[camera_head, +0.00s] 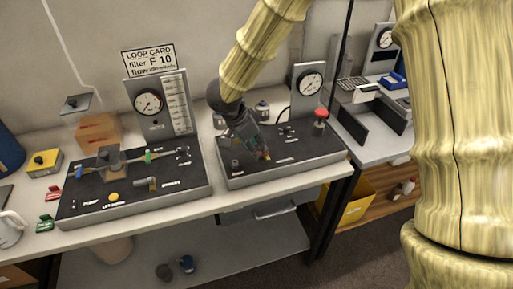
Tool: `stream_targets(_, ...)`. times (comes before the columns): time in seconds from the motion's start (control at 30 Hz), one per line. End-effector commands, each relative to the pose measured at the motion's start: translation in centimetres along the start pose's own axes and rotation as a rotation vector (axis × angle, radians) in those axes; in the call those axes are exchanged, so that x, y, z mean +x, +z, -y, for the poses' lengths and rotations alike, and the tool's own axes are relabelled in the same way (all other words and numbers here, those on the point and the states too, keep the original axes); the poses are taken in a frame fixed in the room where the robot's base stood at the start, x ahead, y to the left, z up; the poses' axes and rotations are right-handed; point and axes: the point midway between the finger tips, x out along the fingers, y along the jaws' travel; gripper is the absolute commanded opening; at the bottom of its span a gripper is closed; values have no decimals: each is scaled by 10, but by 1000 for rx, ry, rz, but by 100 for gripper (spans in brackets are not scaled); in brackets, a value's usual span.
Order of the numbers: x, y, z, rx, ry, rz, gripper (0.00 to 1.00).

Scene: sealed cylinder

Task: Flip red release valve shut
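My gripper (258,153) reaches down over the left part of the right-hand panel (305,150) on the bench. Its dark fingers point down and to the right, and I cannot tell whether they are open or shut. A small red-orange part (266,156) shows right at the fingertips; it is too small to tell whether it is a valve handle or whether the fingers touch it. A red knob (320,114) stands upright on a short post at the panel's back right, apart from my gripper. The panel surface behind the fingers is hidden.
A pressure gauge (311,83) stands behind the right panel. The left panel (130,190) carries a gauge (149,102), coloured fittings and a yellow button (113,197). A yellow box (44,161) and red tag (53,193) lie at left. A drawer handle (276,210) juts below the bench.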

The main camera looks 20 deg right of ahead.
Motion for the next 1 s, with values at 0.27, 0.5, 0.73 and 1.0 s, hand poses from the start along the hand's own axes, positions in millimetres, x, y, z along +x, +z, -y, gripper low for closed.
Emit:
stream_targets(0.27,22,1,1,-2,1,-1,35)
stream_targets(0.5,25,2,1,-2,-1,0,35)
stream_targets(0.73,24,2,1,-3,-1,0,9)
stream_targets(1.0,24,1,2,1,1,0,0)
